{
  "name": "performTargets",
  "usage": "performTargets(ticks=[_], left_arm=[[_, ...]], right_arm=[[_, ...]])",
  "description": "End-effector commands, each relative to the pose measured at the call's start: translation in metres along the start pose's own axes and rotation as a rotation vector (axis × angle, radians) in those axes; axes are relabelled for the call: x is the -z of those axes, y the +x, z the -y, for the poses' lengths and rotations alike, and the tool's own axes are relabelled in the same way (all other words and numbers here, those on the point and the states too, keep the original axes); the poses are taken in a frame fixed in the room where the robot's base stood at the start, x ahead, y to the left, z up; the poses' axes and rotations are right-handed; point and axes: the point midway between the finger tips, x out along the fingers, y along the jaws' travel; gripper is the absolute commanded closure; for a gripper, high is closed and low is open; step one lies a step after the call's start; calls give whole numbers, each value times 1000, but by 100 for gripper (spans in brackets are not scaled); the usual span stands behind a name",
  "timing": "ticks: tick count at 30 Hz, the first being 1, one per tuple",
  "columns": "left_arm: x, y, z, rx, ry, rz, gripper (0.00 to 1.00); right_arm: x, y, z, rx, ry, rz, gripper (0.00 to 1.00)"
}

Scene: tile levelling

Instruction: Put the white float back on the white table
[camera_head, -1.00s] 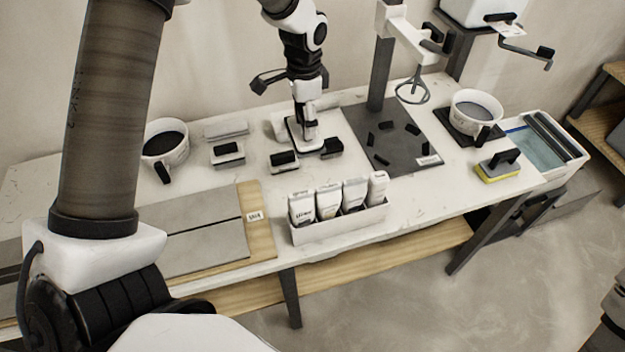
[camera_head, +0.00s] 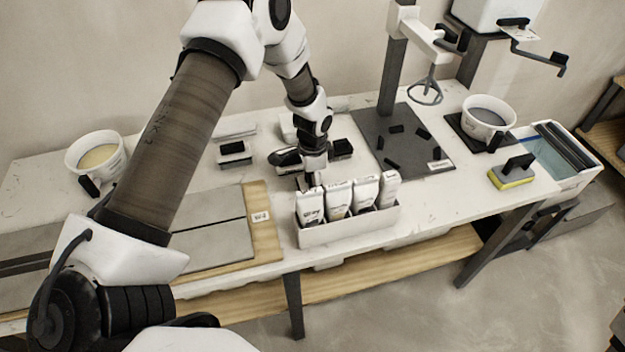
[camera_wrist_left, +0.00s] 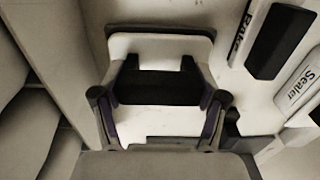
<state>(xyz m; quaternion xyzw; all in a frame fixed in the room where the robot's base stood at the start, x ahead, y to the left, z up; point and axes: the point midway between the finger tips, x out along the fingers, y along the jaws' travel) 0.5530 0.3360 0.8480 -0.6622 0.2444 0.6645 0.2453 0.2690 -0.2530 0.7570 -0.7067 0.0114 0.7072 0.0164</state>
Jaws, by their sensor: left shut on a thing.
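The white float (camera_wrist_left: 160,44) shows in the left wrist view as a pale plate with a black handle. My left gripper (camera_wrist_left: 160,97) is shut on that handle, one finger at each side. In the head view my left gripper (camera_head: 309,180) is low over the white table (camera_head: 445,203), just behind the bottle holder. The float is mostly hidden there by the gripper and the bottles. I cannot tell whether its plate touches the tabletop. My right gripper is not in view.
A white holder (camera_head: 345,232) with several bottles stands close in front of the gripper. Other black-handled tools (camera_head: 235,153) are behind it. A tile board (camera_head: 262,235) is at left, a dark mat (camera_head: 400,165) at right. A bucket (camera_head: 97,160) stands far left.

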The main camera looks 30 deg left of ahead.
Motion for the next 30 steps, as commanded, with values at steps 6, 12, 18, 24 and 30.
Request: performTargets(ticks=[6, 12, 18, 24, 30], left_arm=[[0, 8, 0, 1, -1, -1, 87], [0, 12, 0, 1, -1, -1, 87], [0, 11, 0, 0, -1, 0, 3], [0, 11, 0, 1, 0, -1, 3], [1, -9, 1, 3, 0, -4, 3]], right_arm=[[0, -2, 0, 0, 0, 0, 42], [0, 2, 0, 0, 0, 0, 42], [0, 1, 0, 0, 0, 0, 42], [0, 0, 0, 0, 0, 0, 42], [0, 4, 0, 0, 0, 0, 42]])
